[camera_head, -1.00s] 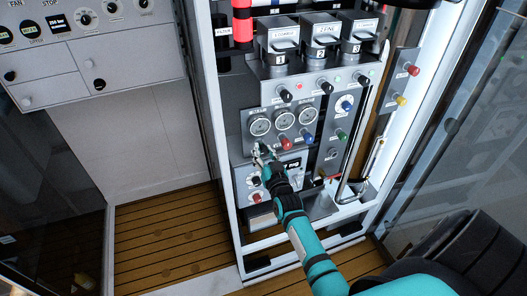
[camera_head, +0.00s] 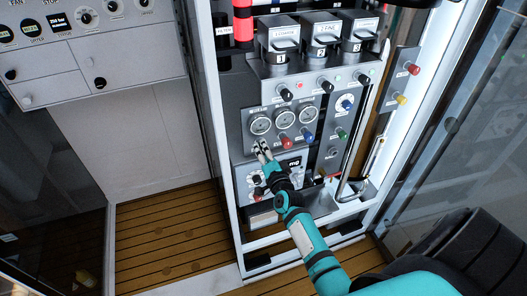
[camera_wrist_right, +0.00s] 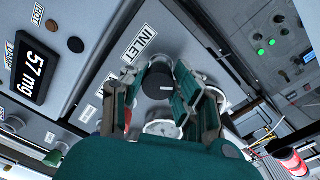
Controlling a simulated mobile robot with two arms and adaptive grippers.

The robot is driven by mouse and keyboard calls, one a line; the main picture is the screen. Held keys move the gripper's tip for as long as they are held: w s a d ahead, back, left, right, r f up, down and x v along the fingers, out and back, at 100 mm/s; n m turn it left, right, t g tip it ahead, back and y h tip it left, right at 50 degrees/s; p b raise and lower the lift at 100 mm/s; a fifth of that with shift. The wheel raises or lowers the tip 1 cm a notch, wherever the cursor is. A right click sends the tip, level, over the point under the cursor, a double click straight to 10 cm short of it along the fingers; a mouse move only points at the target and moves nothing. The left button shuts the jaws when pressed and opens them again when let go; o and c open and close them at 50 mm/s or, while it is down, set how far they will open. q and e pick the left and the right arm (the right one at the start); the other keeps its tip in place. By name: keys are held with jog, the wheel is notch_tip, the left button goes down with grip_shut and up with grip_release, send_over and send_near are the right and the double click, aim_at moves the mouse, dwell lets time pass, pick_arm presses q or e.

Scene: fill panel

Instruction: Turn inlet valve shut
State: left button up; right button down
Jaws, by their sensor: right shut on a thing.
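The inlet valve is a round black knob (camera_wrist_right: 157,84) beside a white INLET label (camera_wrist_right: 139,44) on the grey panel in the right wrist view. My right gripper (camera_wrist_right: 160,92) has a finger on either side of the knob and is shut on it. In the head view my right gripper (camera_head: 262,149) reaches the panel just below the leftmost round gauge (camera_head: 260,125) and hides the knob. Whether the knob has turned cannot be told. My left gripper is not in view.
A red knob (camera_head: 286,143) and a blue knob (camera_head: 308,135) sit close to the right of my gripper. A display (camera_wrist_right: 36,73) reading 57 mg is next to the valve. The cabinet's white frame (camera_head: 215,140) borders the panel at left.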

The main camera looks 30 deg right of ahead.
jog(key=m, duration=0.4)
jog(key=shift+f+b, duration=0.25)
jog(key=shift+b, duration=0.05)
jog(key=shift+s+m+y, duration=0.1)
jog(key=shift+m+y, duration=0.2)
jog(key=shift+m, duration=1.3)
jog(key=shift+a, duration=0.1)
jog(key=c, duration=1.3)
grip_release()
jog(key=o, duration=0.3)
jog(key=shift+r, duration=0.2)
jog(key=v, duration=1.2)
